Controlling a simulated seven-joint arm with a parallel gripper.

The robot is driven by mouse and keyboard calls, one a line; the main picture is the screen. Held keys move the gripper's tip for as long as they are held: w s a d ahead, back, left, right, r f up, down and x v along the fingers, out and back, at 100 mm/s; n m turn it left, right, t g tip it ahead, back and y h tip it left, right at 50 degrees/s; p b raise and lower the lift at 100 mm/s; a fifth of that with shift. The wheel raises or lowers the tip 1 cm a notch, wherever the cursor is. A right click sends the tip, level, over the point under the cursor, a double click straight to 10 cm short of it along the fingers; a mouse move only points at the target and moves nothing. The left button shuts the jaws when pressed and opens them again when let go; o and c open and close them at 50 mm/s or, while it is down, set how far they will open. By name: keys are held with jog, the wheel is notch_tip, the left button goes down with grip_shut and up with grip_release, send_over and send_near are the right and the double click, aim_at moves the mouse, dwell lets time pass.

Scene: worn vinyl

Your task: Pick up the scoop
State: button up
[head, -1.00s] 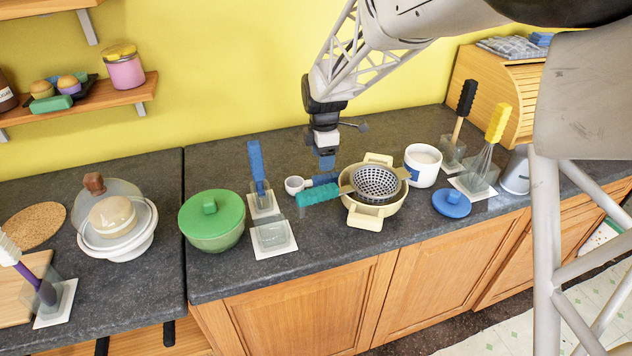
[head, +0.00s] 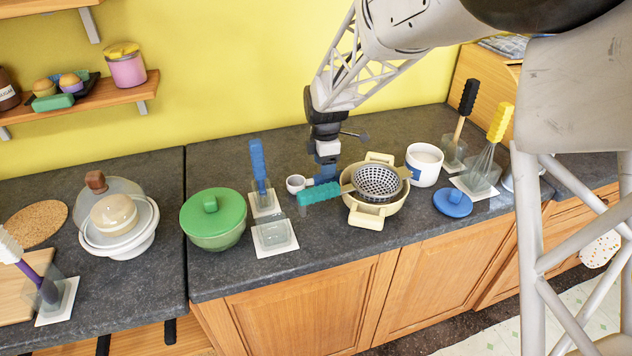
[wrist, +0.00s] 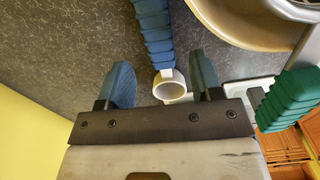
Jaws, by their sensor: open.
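The scoop has a small white cup (head: 295,184) and a ribbed blue handle, and lies on the dark counter. In the wrist view its cup (wrist: 170,88) and handle (wrist: 154,30) show between my two blue fingers. My gripper (head: 327,172) points down over the handle in the head view, hiding part of it. The gripper (wrist: 162,70) is open, with one finger on each side of the scoop in the wrist picture. I cannot tell whether the fingers are down at handle height or touch it.
A cream pot (head: 367,217) with a grey strainer (head: 377,182) sits close right. The strainer's teal handle (head: 320,194) reaches just in front of the scoop. A blue-handled tool (head: 258,165) stands in a holder to the left, near a green-lidded bowl (head: 214,218).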

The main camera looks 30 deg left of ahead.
jog(key=shift+f, duration=2.45)
jog(key=c, duration=1)
jog(key=shift+r, duration=0.15)
jog(key=shift+r, duration=4.9)
